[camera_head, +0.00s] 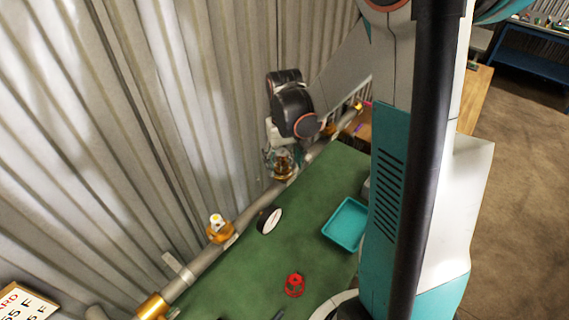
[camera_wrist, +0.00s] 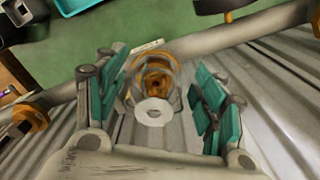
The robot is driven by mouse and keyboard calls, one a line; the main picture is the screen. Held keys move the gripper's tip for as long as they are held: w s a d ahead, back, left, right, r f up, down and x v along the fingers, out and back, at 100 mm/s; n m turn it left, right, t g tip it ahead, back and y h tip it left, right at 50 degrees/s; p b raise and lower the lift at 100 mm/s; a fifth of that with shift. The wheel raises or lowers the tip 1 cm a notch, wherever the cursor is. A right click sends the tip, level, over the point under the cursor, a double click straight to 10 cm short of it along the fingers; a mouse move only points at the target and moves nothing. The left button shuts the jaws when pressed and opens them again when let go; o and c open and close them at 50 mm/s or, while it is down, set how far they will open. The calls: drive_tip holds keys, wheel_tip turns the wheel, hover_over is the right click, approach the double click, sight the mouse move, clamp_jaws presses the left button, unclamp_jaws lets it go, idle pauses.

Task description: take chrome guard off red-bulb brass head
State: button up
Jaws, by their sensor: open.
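In the wrist view a brass head (camera_wrist: 155,82) sits on the grey pipe (camera_wrist: 262,22), between the jaws. A thin shiny guard (camera_wrist: 174,62) appears to surround it, with a pale ring-shaped disc (camera_wrist: 153,113) in front. My gripper (camera_wrist: 161,75) is open, with one teal finger pad on each side of the head; I see no clear contact. In the head view my gripper (camera_head: 281,150) is over this brass head (camera_head: 284,166) on the pipe, and partly hides it. The bulb's colour cannot be told.
Another brass head (camera_head: 219,231) with a white top stands nearer on the pipe. The green bench (camera_head: 250,280) holds a red cage-like piece (camera_head: 294,285), a round dark-rimmed gauge (camera_head: 269,220) and a teal tray (camera_head: 346,223). A corrugated wall (camera_head: 140,120) runs close behind the pipe.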

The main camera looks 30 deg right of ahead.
drive_tip(key=shift+f, duration=0.35)
drive_tip(key=c, duration=1)
drive_tip(key=shift+r, duration=0.25)
drive_tip(key=shift+r+p, duration=0.35)
drive_tip(key=shift+p, duration=0.05)
drive_tip(key=shift+c, duration=0.2)
drive_tip(key=shift+r, duration=0.25)
drive_tip(key=shift+r+p, duration=0.35)
drive_tip(key=shift+r+p, duration=1.95)
drive_tip(key=shift+r, duration=1.15)
drive_tip(key=shift+c, duration=0.3)
